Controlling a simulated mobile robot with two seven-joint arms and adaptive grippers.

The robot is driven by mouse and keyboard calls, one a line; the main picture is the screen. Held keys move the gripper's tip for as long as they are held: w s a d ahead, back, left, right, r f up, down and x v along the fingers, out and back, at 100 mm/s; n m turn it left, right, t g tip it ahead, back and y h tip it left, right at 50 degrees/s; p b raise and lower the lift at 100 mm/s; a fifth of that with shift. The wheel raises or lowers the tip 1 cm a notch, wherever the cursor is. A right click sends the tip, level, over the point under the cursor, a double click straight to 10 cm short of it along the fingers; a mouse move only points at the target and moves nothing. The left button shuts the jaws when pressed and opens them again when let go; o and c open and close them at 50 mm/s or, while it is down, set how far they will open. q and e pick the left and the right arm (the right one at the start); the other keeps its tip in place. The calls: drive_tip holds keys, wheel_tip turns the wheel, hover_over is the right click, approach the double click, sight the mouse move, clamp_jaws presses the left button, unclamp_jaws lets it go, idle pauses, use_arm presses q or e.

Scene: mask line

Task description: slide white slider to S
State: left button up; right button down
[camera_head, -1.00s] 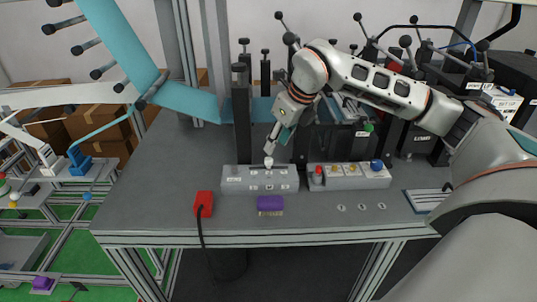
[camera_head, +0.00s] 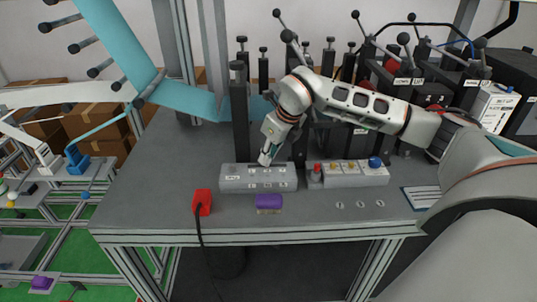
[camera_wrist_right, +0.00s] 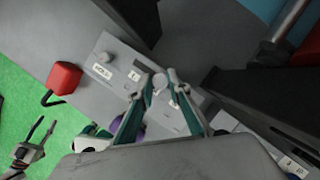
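The grey slider box (camera_head: 240,181) with small white labels stands on the table in the head view; it also shows in the right wrist view (camera_wrist_right: 115,55). My right gripper (camera_head: 265,160) points down at the top of this box. In the wrist view its two fingertips (camera_wrist_right: 160,77) lie close together on either side of a round white knob (camera_wrist_right: 160,83), the white slider. I cannot tell whether they press on it. In the head view the fingers hide the knob. The label letters are too small to read surely.
A red box (camera_head: 202,201) with a black cable and a purple block (camera_head: 269,202) are in front of the slider box. A button box (camera_head: 346,174) stands close on its right. Dark posts (camera_head: 239,115) rise behind. The left part of the table is clear.

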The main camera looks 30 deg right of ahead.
sight(280, 163)
drive_tip(key=shift+s+d, duration=0.65)
drive_tip(key=shift+d, duration=0.35)
drive_tip(key=shift+s+d, duration=0.6)
drive_tip(key=shift+d, duration=0.5)
drive_tip(key=c, duration=1.9)
unclamp_jaws()
drive_tip(key=shift+s+d, duration=0.1)
drive_tip(key=shift+r, duration=0.25)
drive_tip(key=v, duration=1.1)
drive_tip(key=shift+s+r, duration=0.2)
drive_tip(key=shift+s, duration=0.1)
